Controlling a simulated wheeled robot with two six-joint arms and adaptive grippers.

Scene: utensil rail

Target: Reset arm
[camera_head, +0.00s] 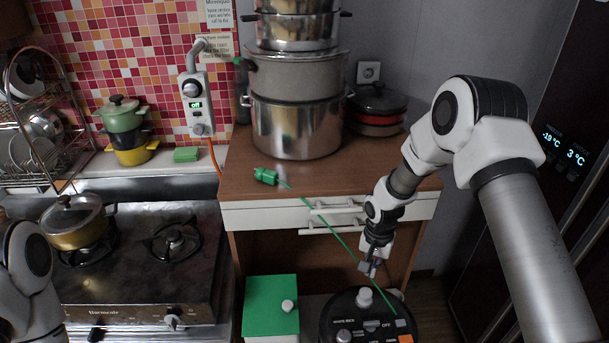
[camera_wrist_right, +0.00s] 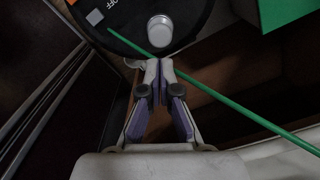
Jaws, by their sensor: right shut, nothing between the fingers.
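My right gripper (camera_head: 370,268) hangs in front of the wooden counter's drawers, above the round black appliance. In the right wrist view its fingertips (camera_wrist_right: 158,66) are together with nothing held between them. A long thin green rod (camera_head: 330,228) slants from the counter's front edge down to the appliance. In the wrist view the rod (camera_wrist_right: 235,108) passes behind the fingers; I cannot tell whether they touch. My left arm shows only partly at the lower left, and its gripper is out of the picture.
The black appliance (camera_head: 340,310) with a pale knob stands below my right gripper. A green-topped box (camera_head: 270,307) is left of it. The counter (camera_head: 235,180) carries stacked pots (camera_head: 297,125) and a small green item (camera_head: 265,176). A gas stove (camera_head: 140,275) is at left, a dark fridge (camera_head: 560,120) at right.

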